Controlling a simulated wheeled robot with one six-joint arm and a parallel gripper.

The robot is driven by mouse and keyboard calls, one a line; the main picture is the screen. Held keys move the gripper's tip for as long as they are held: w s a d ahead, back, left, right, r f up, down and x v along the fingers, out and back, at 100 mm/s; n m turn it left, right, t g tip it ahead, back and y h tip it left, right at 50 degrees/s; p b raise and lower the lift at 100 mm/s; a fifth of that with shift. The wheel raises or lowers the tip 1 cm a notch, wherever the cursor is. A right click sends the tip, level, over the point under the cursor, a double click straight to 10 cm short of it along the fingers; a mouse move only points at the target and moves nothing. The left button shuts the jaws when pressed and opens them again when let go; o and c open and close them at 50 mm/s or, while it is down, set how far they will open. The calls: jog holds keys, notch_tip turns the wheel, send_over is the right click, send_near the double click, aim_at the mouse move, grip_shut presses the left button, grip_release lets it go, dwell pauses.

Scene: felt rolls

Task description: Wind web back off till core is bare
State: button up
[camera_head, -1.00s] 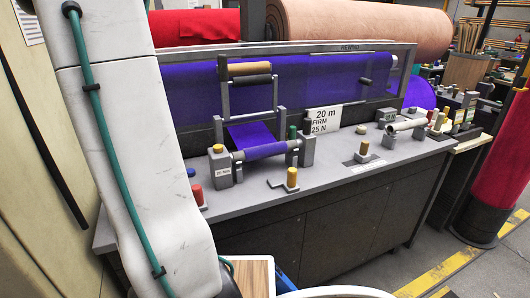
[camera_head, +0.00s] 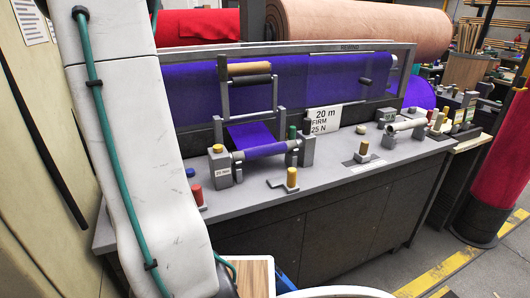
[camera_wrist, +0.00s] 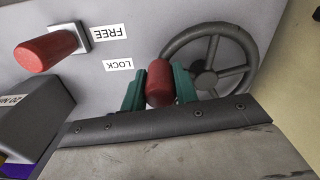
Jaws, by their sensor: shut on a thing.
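In the wrist view my gripper (camera_wrist: 158,92) has its green fingers shut on a red handle (camera_wrist: 159,80), at the rim of a grey spoked handwheel (camera_wrist: 208,62). In the head view the purple web (camera_head: 250,134) runs down from a frame with a tan roller (camera_head: 249,69) to a core wrapped in purple (camera_head: 266,150), lying between two grey posts. No bare core shows there between the posts. My gripper and the handwheel are hidden in the head view.
In the wrist view a red lever (camera_wrist: 46,54) stands by the FREE label (camera_wrist: 109,32); a LOCK label (camera_wrist: 118,65) lies beside it. A card (camera_head: 323,119) reads 20 m, FIRM, 25 N. A yellow-topped peg (camera_head: 291,179) stands at the bench's front. A pale roll (camera_head: 405,125) lies right.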

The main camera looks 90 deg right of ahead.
jog(key=d, duration=0.2)
jog(key=w+d, duration=0.1)
jog(key=d, duration=0.1)
jog(key=shift+w+d, duration=0.2)
jog(key=shift+s+a, duration=0.1)
jog(key=o, duration=1)
jog(key=shift+s, duration=0.1)
jog(key=shift+c, duration=0.2)
jog(key=shift+r, duration=0.2)
notch_tip(320, 180, up, 7)
jog(key=shift+r, duration=0.2)
